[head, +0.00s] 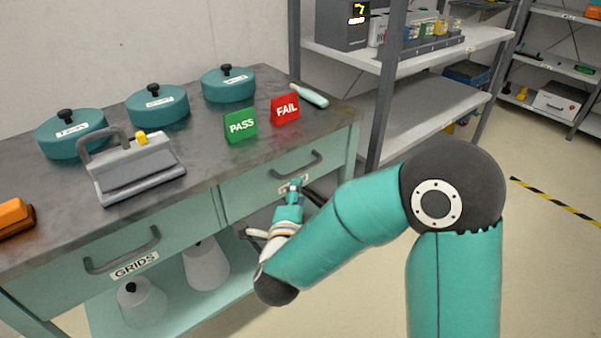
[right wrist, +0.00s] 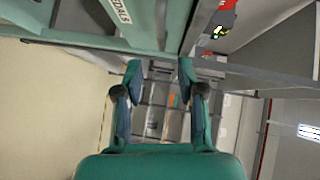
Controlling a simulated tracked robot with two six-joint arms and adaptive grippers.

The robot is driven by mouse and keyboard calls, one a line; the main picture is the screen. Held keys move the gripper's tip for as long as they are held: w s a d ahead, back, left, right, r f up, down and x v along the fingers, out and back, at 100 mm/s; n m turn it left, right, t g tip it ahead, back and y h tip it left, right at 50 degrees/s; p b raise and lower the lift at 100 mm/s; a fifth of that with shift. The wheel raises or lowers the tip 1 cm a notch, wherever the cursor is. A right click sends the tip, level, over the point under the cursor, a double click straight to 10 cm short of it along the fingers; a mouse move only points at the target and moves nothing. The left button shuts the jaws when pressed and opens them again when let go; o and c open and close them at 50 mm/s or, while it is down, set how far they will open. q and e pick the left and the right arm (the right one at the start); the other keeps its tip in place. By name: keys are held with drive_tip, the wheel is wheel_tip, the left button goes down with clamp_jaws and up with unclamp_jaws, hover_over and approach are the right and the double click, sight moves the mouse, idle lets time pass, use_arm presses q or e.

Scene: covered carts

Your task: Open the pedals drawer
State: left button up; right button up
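The pedals drawer (head: 250,187) is the right one of two drawers under the bench top and looks closed. Its dark bar handle (head: 297,163) is on its front, above a label that my gripper partly hides. In the right wrist view the drawer's label (right wrist: 118,10), reading PEDALS, shows at the top edge. My right gripper (head: 293,188) is in front of the drawer, below the handle. It also shows in the right wrist view (right wrist: 159,70), with its fingers apart and nothing between them. My left gripper is not in view.
The grids drawer (head: 80,275) is at the left. The bench top (head: 210,160) carries teal lidded pots, a grey holder (head: 135,170), a green PASS sign (head: 241,125) and a red FAIL sign (head: 285,108). Metal shelving (head: 440,100) stands close to the bench's right. Open floor lies right.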

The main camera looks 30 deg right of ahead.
sight(303, 168)
drive_tip(key=x, duration=1)
drive_tip(key=shift+w+d+f, duration=0.1)
drive_tip(key=shift+w+d, duration=0.15)
drive_tip(key=shift+w, duration=0.05)
clamp_jaws()
